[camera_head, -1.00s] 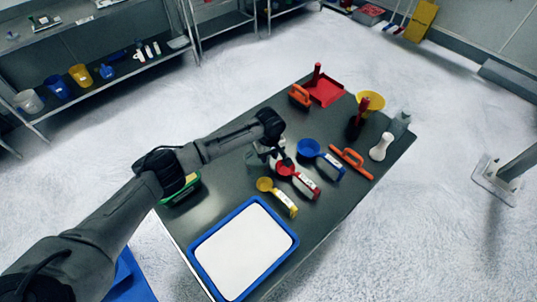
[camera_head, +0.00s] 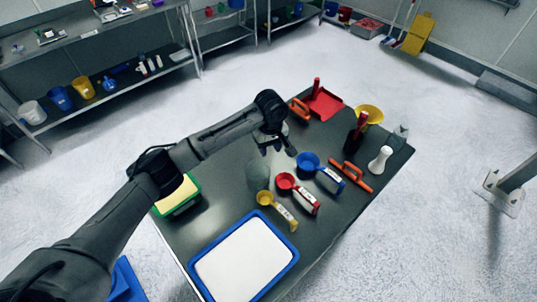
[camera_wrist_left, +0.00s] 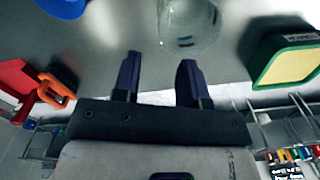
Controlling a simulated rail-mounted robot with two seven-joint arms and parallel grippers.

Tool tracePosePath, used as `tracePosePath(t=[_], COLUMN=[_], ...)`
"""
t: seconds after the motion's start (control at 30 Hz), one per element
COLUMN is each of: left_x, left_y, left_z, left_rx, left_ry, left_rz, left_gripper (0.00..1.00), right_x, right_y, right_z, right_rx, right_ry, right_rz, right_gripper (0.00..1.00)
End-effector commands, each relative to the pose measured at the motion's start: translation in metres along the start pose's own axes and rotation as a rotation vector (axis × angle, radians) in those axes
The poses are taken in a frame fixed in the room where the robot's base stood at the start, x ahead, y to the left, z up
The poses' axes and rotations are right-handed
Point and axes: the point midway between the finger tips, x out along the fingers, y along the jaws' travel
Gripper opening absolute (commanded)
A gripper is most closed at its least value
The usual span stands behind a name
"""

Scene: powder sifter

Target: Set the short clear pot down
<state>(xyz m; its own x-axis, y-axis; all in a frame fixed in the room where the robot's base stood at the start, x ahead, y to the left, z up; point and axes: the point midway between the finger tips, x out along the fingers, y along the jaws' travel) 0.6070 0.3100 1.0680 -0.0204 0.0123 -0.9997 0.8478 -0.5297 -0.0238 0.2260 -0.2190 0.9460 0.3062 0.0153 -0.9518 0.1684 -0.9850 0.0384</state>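The short clear pot (camera_head: 258,174) stands on the dark table, left of the red scoop. It also shows in the left wrist view (camera_wrist_left: 188,22), beyond the fingertips, with nothing holding it. My left gripper (camera_head: 276,143) is on the far side of the pot in the head view, apart from it. In the left wrist view its two fingers (camera_wrist_left: 160,75) are spread with only an empty gap between them. My right gripper is not in view.
Red (camera_head: 286,181), yellow (camera_head: 264,198) and blue (camera_head: 308,161) scoops lie right of the pot. A blue-rimmed white tray (camera_head: 245,260) is at the near end. A green-and-yellow block (camera_head: 178,195) sits left. Bare table lies between the block and the pot.

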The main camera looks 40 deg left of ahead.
Motion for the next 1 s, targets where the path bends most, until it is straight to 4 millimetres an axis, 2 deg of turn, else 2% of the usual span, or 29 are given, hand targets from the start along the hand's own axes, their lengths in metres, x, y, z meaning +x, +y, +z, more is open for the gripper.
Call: tracePosePath(t=[0.07,0.63,0.87,1.0], left_x=[-0.0035,-0.0050,-0.0052,-0.0086], left_y=[0.0000,-0.0001,0.0001,0.0032], left_z=[0.0001,0.0000,0.0000,-0.0009], left_rx=[0.000,0.000,0.006,0.111], left_ry=[0.000,0.000,0.002,0.030], left_rz=[0.000,0.000,0.001,0.018], left_gripper=[0.47,1.00,1.00,1.00], right_x=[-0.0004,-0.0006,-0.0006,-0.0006], right_y=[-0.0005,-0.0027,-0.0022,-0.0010], right_z=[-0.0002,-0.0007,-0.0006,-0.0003], right_rx=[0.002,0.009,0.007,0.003], right_ry=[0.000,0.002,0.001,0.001], right_rz=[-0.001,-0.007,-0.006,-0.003], right_gripper=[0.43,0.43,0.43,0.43])
